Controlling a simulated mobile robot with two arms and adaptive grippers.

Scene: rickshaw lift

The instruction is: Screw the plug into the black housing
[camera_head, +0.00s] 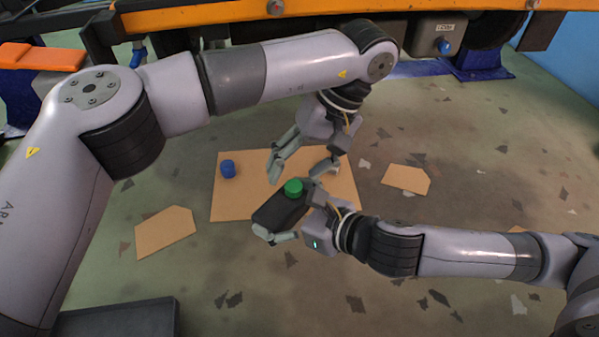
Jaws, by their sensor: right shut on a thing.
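The black housing (277,212) is held by my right gripper (288,212), which is shut on it above the floor. A green plug (293,187) sits at the top of the housing; whether it is threaded in or only resting there cannot be told. My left gripper (303,170) is just above and behind the plug, with its fingers spread apart and nothing between them. A blue cap-like piece (228,168) stands on the cardboard sheet to the left.
A cardboard sheet (232,205) lies under the grippers, with smaller cardboard pieces to the left (165,231) and right (406,180). A dark tray (115,318) is at the lower left. An orange-beamed frame (215,14) with a grey box (437,35) crosses the back.

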